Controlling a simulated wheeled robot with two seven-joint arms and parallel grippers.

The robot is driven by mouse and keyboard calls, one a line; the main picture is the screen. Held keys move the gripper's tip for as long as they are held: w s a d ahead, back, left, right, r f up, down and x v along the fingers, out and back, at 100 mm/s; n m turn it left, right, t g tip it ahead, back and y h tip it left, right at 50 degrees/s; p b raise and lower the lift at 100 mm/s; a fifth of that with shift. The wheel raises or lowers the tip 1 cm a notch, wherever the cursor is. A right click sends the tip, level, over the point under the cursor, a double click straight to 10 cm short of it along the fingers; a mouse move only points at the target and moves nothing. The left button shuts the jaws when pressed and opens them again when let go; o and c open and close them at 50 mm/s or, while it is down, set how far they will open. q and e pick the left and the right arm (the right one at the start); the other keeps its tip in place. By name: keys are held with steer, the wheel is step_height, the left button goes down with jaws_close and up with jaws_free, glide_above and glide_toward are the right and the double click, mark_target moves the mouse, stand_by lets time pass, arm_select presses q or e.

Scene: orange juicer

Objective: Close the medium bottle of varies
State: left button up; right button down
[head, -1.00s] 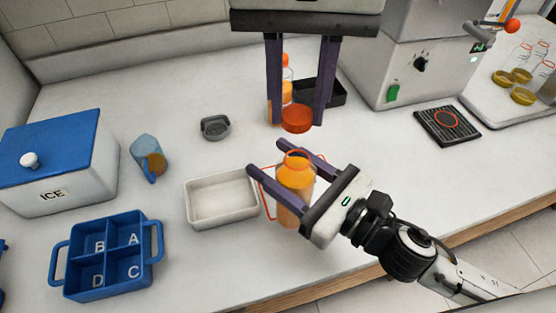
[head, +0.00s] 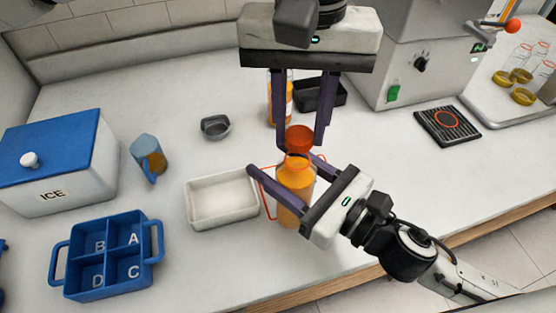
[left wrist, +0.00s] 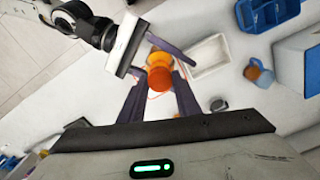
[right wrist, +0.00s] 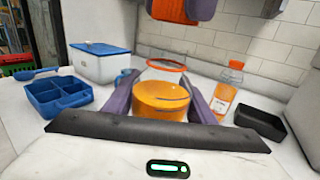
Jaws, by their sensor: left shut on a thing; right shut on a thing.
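The bottle (head: 293,190), filled with orange juice, stands upright on the counter. My right gripper (head: 283,163) is shut on its sides; the bottle also fills the middle of the right wrist view (right wrist: 160,98). Its red-ringed mouth is open. My left gripper (head: 302,144), coming from above, is shut on an orange-red cap (head: 299,135). The cap is directly above the mouth in the head view, and the right wrist view shows a gap between the cap (right wrist: 175,9) and the rim. In the left wrist view, the cap (left wrist: 160,80) hides most of the bottle's top.
A white tray (head: 192,212) lies just left of the bottle. Another capped juice bottle (right wrist: 221,100) and a black bin (right wrist: 262,121) stand behind. The blue lettered box (head: 75,293), ice box (head: 50,192), blue jug (head: 146,146) and grey dish (head: 215,127) are further left.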

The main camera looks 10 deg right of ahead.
mark_target(298, 135)
stand_by(0.8)
arm_select(q)
steer(key=shift+f, duration=0.95)
steer(key=shift+f, duration=0.6)
steer(key=m, duration=1.3)
steer(key=o, duration=1)
